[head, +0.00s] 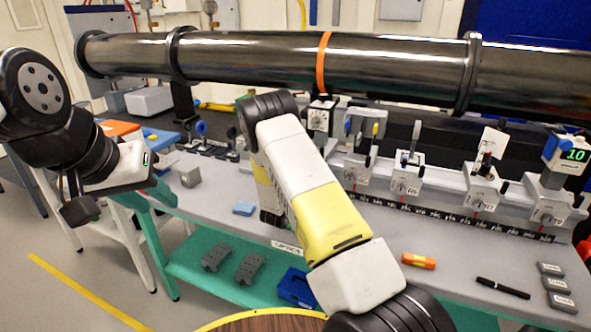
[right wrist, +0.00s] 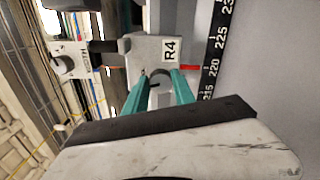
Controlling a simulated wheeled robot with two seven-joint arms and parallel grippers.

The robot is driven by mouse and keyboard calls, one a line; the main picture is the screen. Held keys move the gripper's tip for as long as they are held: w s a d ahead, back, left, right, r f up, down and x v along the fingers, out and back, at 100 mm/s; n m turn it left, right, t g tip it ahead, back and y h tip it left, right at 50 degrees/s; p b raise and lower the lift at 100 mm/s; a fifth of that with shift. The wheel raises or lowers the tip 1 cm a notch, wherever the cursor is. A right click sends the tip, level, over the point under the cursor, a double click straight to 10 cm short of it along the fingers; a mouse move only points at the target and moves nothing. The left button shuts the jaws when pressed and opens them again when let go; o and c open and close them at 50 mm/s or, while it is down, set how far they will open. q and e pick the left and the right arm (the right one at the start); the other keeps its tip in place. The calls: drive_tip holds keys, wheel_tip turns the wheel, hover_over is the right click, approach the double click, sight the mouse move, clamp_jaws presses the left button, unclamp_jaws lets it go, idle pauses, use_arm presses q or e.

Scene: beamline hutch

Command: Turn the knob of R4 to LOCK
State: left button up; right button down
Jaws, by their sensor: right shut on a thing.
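In the right wrist view, the grey carrier marked R4 (right wrist: 144,52) stands on the rail, its label facing me. Its knob (right wrist: 159,80) sits between the teal fingers of my right gripper (right wrist: 160,88), which is shut on it. The fingers cover much of the knob, so I cannot read its setting. In the head view, my right arm hides its own gripper and the knob in it. My left gripper (head: 152,188) is at the left, above the bench's left end and away from the carriers. I cannot tell whether its fingers are apart.
A black scale strip (right wrist: 215,45) with a red pointer runs beside R4. Other carriers with knobs (head: 406,184) stand along the rail to the right. A long dark beam pipe (head: 250,58) crosses behind. An orange marker (head: 418,261) and a black pen (head: 503,288) lie on the bench.

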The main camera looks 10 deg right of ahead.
drive_tip(key=shift+f+m, duration=0.15)
drive_tip(key=shift+m, duration=1.15)
drive_tip(key=shift+a, duration=0.1)
drive_tip(key=c, duration=1)
unclamp_jaws()
drive_tip(key=shift+c, duration=0.2)
drive_tip(key=shift+s, duration=0.1)
drive_tip(key=v, duration=0.7)
drive_tip(key=shift+s+a, duration=0.2)
drive_tip(key=shift+s, duration=0.05)
